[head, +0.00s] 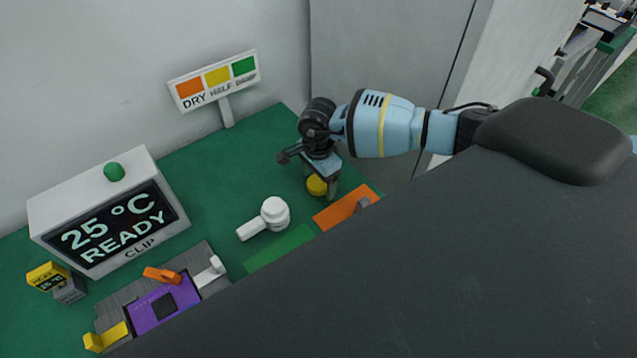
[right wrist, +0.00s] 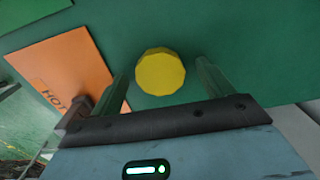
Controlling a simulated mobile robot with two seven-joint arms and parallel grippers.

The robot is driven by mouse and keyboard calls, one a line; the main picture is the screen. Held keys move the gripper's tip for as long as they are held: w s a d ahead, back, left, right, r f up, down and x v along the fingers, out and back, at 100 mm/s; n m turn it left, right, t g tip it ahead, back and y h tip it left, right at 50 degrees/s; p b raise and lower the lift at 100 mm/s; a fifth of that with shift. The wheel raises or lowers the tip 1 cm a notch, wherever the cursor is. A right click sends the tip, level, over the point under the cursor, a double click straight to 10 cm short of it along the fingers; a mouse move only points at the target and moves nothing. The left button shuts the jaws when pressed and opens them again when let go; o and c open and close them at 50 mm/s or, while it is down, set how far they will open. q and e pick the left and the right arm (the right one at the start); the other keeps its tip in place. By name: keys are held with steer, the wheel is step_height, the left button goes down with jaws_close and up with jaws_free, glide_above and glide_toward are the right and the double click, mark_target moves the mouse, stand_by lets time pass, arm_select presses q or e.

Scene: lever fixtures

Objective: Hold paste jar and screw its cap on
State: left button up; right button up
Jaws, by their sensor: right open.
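A yellow, many-sided round piece (head: 316,186), which looks like the cap, is on the green bench top below my right gripper (head: 321,184). In the right wrist view the yellow piece (right wrist: 160,72) lies between the two open fingers (right wrist: 163,78), with a gap on each side. A white round jar-like object (head: 274,212) with a white bar sticking out to the lower left stands on the bench, left of the gripper. I cannot tell for certain that it is the paste jar. My left gripper is not in view.
An orange mat (head: 335,214) marked HOT in the wrist view and a green mat (head: 280,248) lie nearby. A purple board (head: 182,292) sits in a fixture with levers. A display box (head: 70,205) and a colour sign (head: 190,88) stand behind. Bench between sign and jar is clear.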

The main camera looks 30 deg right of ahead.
mark_target(318, 182)
steer(key=shift+c, duration=1)
steer(key=c, duration=0.9)
steer(key=shift+o, duration=0.2)
steer(key=shift+r, duration=0.1)
steer(key=shift+r, duration=0.2)
step_height(318, 182, up, 10)
steer(key=shift+f, duration=0.25)
